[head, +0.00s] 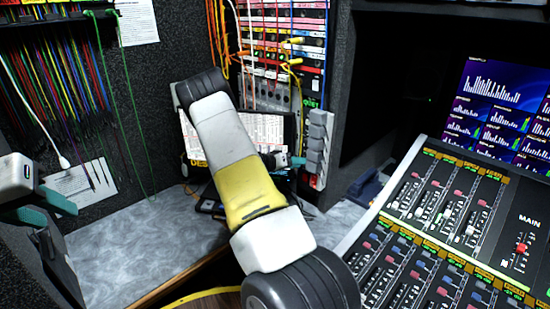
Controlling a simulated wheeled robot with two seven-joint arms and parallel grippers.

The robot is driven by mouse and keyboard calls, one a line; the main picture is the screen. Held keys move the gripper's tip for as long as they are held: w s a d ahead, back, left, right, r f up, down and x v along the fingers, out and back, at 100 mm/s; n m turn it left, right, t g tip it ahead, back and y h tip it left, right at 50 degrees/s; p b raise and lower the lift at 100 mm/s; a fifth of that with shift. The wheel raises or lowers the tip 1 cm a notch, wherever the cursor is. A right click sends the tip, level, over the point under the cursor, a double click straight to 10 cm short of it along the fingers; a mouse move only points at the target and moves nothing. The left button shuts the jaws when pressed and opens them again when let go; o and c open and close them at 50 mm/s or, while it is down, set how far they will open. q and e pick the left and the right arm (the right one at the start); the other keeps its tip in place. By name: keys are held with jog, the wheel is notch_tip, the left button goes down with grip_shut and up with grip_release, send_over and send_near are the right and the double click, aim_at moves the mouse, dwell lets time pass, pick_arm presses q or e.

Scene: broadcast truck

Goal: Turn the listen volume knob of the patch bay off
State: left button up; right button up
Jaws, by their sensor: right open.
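The patch bay (284,50) stands at the back centre, with rows of coloured label strips, jacks and orange, yellow and red cords. A grey panel with small round knobs (276,95) is at its lower part; I cannot tell which is the listen volume knob, or its setting. My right arm crosses in front and hides part of this area. My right gripper (297,160) is open and mostly hidden behind my forearm; a teal fingertip shows below the knob panel, near the grey blocks. My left gripper (46,208) is at the far left, open and empty, away from the patch bay.
Grey stacked blocks (318,145) stand right of the patch bay's lower part. A mixing console (440,235) fills the right, with a screen (505,100) behind. Green and coloured cables hang at left. The grey counter (140,250) has free room.

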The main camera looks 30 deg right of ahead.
jog(key=shift+c, duration=0.3)
grip_shut()
jog(key=shift+n, duration=0.3)
jog(key=shift+s+d+f+n+t+h, duration=0.25)
jog(key=shift+n+t+h, duration=0.95)
jog(key=shift+n, duration=4.55)
jog(key=shift+a+f+n+t+h, duration=0.25)
jog(key=shift+n+t+h, duration=0.9)
jog(key=shift+n, duration=4.55)
jog(key=shift+s+d+f+n+t+h, duration=0.25)
jog(key=shift+n+t+h, duration=0.9)
jog(key=shift+n, duration=4.6)
jog(key=shift+w+a+f+n+t+y, duration=0.15)
jog(key=shift+n+t+y, duration=0.15)
jog(key=shift+t+y, duration=0.25)
